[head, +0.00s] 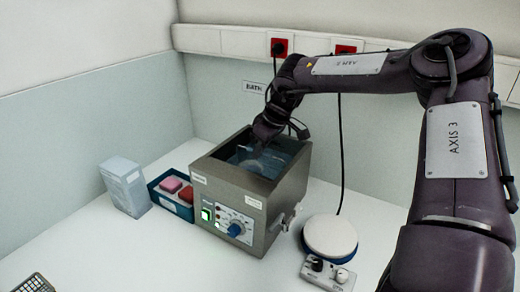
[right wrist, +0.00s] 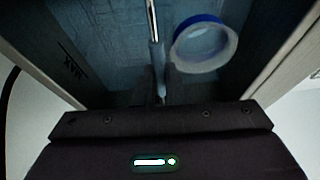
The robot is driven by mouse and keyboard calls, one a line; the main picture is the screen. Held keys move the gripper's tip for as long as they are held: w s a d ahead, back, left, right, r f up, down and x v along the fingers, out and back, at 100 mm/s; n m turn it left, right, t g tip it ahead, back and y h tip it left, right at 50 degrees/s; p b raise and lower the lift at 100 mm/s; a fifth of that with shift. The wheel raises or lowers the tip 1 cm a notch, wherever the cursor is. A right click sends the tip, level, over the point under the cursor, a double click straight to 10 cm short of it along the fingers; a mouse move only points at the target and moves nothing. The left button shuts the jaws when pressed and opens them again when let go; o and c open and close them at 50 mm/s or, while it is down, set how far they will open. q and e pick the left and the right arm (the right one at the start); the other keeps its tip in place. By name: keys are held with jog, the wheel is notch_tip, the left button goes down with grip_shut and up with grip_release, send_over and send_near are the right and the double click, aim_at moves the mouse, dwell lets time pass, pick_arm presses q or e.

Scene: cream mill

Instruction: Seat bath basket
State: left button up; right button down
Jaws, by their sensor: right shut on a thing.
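The bath (head: 265,205) is a grey metal box with an open top and water inside. My right gripper (head: 265,135) reaches down over its opening from the back right. In the right wrist view my right gripper (right wrist: 158,98) is shut on a thin upright metal rod (right wrist: 155,55), which looks like the basket's handle. The basket itself is hard to make out; my gripper and the dark water hide most of it, so I cannot tell whether it touches the bath floor. My left gripper is not in view.
A white ring with a blue edge (right wrist: 205,48) shows in the bath. A blue tray (head: 158,198) with pink and red blocks and a pale carton (head: 124,186) stand left of the bath. A round white-topped device (head: 330,236) stands at right.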

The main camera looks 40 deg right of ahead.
jog(key=c, duration=0.9)
grip_release()
jog(key=shift+c, duration=0.2)
jog(key=shift+r+p, duration=0.85)
jog(key=shift+r, duration=0.7)
jog(key=shift+r+p, duration=0.9)
jog(key=shift+r, duration=0.6)
jog(key=shift+r, duration=0.1)
jog(key=shift+r+p, duration=1)
jog(key=shift+r, duration=0.4)
